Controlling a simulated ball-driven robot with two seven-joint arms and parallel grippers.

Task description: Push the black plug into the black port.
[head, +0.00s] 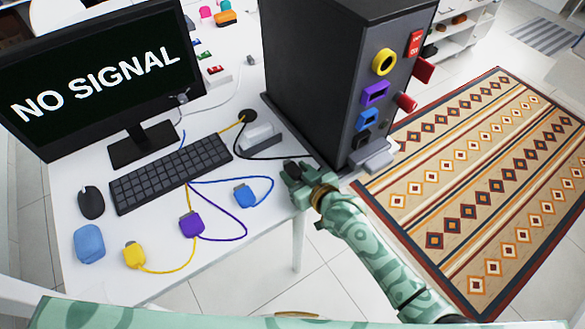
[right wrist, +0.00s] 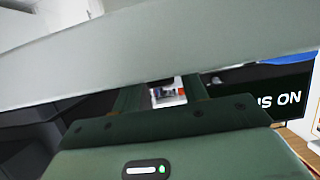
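The computer tower (head: 310,70) stands at the desk's right side. Its port face has yellow, purple and blue ports, and the black port (head: 361,139) is lowest. My right gripper (head: 293,170) is at the desk's front edge, left of the tower's lower front corner and apart from the black port. A black cable (head: 262,158) runs from the desk's round cable hole to the gripper. I cannot make out the black plug; it may be hidden by the gripper. The right wrist view shows mostly my own gripper parts, not whether the fingers hold anything. My left gripper is not in view.
Blue (head: 245,196), purple (head: 191,224) and yellow (head: 134,255) plugs with cables lie on the desk's front. The keyboard (head: 170,174), mouse (head: 91,202) and monitor (head: 100,75) are left. Red parts (head: 406,102) stick out from the tower's port face. A rug (head: 490,185) lies right.

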